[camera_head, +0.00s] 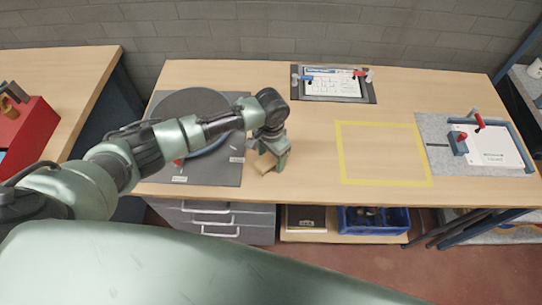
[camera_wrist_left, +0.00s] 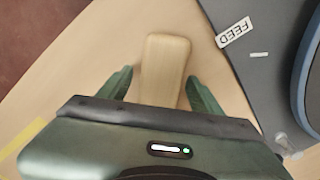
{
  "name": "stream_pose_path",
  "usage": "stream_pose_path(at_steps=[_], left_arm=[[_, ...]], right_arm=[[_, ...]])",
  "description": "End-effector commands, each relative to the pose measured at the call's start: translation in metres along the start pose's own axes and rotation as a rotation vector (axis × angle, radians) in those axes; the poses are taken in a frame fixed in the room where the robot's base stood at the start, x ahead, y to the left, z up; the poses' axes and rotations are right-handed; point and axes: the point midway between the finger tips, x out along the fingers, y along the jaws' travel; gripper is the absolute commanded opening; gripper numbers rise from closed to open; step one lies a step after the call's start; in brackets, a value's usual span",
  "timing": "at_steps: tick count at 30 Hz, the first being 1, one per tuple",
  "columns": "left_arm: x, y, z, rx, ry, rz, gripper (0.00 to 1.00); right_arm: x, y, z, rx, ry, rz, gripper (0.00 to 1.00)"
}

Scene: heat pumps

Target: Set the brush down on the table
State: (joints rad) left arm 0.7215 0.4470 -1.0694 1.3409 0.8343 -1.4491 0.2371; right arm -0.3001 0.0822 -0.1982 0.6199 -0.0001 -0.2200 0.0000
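The brush shows as a pale wooden piece (camera_wrist_left: 165,68) between my left gripper's fingers in the left wrist view. In the head view its wooden part (camera_head: 264,163) shows at the table's (camera_head: 310,150) front side, just right of the dark mat. My left gripper (camera_head: 271,158) is over it, pointing down. In the wrist view the left gripper (camera_wrist_left: 160,75) has its fingers apart on either side of the wood, with a gap at the left finger. The wood seems to lie on the tabletop. Its lower end is hidden by the gripper body. My right gripper is not in view.
The dark mat (camera_head: 228,176) with a round plate and a "FEED" label (camera_wrist_left: 234,32) lies beside the gripper. A yellow taped square (camera_head: 385,152) is empty. A blue bin (camera_head: 372,222) is below.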

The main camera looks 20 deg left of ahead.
Motion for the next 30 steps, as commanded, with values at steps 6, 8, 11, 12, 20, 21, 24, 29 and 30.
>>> stream_pose_path(at_steps=[6,8,11,12,20,21,24,29,30], left_arm=[[-0.001,0.000,0.000,0.000,0.001,0.000,0.65],[-0.005,-0.001,-0.001,0.001,0.002,-0.001,0.65],[-0.014,0.000,-0.001,0.001,0.003,0.000,0.65],[-0.021,-0.001,-0.001,0.001,0.004,-0.001,0.65],[-0.076,-0.001,-0.001,0.001,0.006,-0.001,0.65],[-0.085,-0.001,-0.002,0.001,0.006,0.000,0.65],[-0.102,-0.001,-0.001,0.001,0.004,-0.002,0.65],[-0.118,0.000,-0.001,0.000,0.002,0.000,0.65],[-0.121,0.000,0.000,0.000,0.001,0.000,0.65]], right_arm=[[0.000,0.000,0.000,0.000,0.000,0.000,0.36],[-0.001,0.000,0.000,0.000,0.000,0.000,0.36],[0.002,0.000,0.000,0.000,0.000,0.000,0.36],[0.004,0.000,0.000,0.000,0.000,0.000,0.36],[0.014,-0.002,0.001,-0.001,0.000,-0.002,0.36],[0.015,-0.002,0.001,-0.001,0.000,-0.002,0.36],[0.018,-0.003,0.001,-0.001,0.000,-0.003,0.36],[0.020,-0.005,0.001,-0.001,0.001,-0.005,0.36],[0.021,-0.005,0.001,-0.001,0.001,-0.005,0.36]])
